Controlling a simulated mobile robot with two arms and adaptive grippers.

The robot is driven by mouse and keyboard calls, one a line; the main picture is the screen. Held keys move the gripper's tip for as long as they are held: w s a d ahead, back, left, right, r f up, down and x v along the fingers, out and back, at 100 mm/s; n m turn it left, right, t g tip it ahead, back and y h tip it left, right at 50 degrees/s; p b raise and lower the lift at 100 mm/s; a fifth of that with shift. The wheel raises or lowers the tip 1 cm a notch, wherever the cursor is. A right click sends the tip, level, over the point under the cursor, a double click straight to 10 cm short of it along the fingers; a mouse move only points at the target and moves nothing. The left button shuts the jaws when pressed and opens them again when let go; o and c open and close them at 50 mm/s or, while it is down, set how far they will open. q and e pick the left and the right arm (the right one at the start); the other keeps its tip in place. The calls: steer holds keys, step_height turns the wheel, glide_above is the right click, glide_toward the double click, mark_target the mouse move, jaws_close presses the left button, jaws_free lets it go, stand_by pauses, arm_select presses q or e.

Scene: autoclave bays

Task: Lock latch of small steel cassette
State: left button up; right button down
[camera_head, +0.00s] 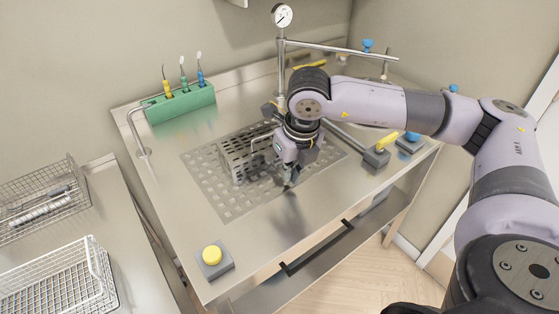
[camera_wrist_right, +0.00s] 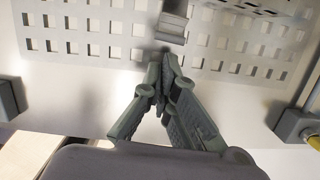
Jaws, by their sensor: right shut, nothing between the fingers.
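The small steel cassette (camera_head: 240,160) is a perforated metal box on the perforated plate in the middle of the steel bench. My right gripper (camera_head: 290,183) points down just to the right of the cassette and hides part of it. In the right wrist view my right gripper (camera_wrist_right: 163,75) is shut with its fingertips together and nothing between them. A small grey metal piece (camera_wrist_right: 172,22) lies just ahead of the fingertips, apart from them; I cannot tell if it is the latch. My left gripper is out of view.
A green holder (camera_head: 181,104) with several coloured tools stands at the back left. A yellow button box (camera_head: 213,259) sits at the front. A pipe with a gauge (camera_head: 282,16) rises behind my right arm. Wire baskets (camera_head: 58,283) stand at the left.

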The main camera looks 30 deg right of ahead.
steer(key=shift+w, duration=0.7)
